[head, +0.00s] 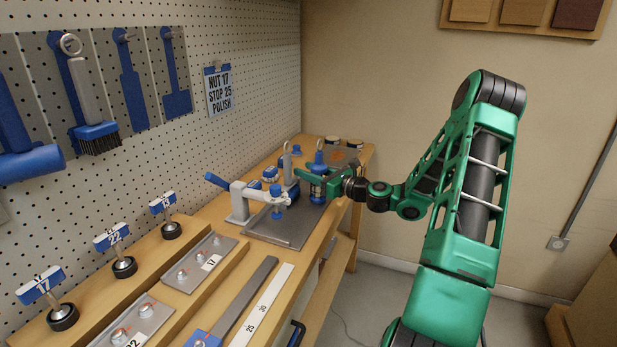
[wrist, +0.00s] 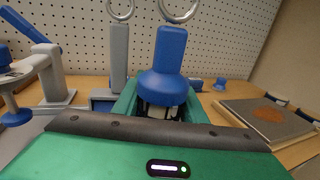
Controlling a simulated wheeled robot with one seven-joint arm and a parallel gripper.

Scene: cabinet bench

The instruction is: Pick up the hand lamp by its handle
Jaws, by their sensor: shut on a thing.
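The hand lamp appears to be the upright thing with a blue handle, flared collar and ring on top; its blue handle (wrist: 170,48) shows in the wrist view. It also shows in the head view (head: 319,158), towards the far end of the bench. My gripper (head: 313,181) reaches it from the right and is shut on it below the flared collar, not on the blue handle. In the wrist view the green jaws of my gripper (wrist: 162,106) lie either side of a dark and pale lower part. The jaws hide much of this part. I cannot tell whether its base touches the bench.
A similar grey-handled thing with a ring (wrist: 119,58) stands close on the left. A grey and blue clamp (head: 241,201) stands beside the metal plate (head: 290,227). A board with an orange patch (wrist: 268,118) lies to the right. The pegboard (head: 235,50) rises behind.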

